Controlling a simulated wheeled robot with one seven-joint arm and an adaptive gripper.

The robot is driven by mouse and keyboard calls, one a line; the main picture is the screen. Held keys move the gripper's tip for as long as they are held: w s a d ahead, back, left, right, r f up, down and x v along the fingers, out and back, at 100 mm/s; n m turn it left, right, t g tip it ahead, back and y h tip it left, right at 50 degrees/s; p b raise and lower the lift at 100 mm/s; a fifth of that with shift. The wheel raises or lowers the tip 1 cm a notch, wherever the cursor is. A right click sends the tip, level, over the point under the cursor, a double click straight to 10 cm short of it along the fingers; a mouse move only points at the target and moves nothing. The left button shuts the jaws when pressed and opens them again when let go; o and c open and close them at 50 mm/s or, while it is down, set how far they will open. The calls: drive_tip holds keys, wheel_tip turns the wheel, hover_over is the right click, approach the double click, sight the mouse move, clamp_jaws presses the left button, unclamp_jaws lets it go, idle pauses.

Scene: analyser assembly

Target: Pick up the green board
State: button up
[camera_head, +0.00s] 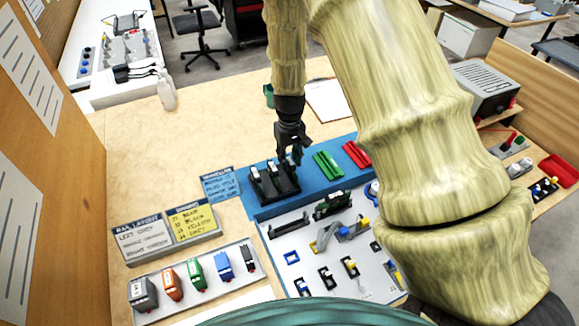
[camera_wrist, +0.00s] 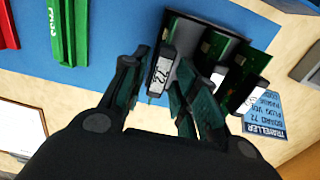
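Several green boards with white-and-black front ends stand side by side in a black rack (camera_head: 284,191) on the blue mat. In the wrist view, the nearest green board (camera_wrist: 184,40) has a white front label (camera_wrist: 162,71) reading 72. Another green board (camera_wrist: 248,67) stands to its right. My gripper (camera_head: 294,155) is above the rack's right side in the head view. In the wrist view, my gripper (camera_wrist: 163,62) is open, with its fingers on either side of the 72 label. Gaps seem to remain, but contact is hard to judge. The head view partly hides this board behind the gripper.
Green rails (camera_head: 328,165) and red rails (camera_head: 357,154) lie right of the rack. A blue "Traveller" card (camera_head: 220,184) is at its left. A white tray (camera_head: 290,243) with small parts lies in front. My arm covers the right side.

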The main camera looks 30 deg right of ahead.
sight(290, 178)
drive_tip(key=shift+s+f, duration=0.15)
drive_tip(key=shift+s, duration=0.05)
drive_tip(key=shift+w+f+p, duration=0.1)
drive_tip(key=shift+f+p, duration=0.95)
drive_tip(key=shift+f, duration=1.5)
clamp_jaws()
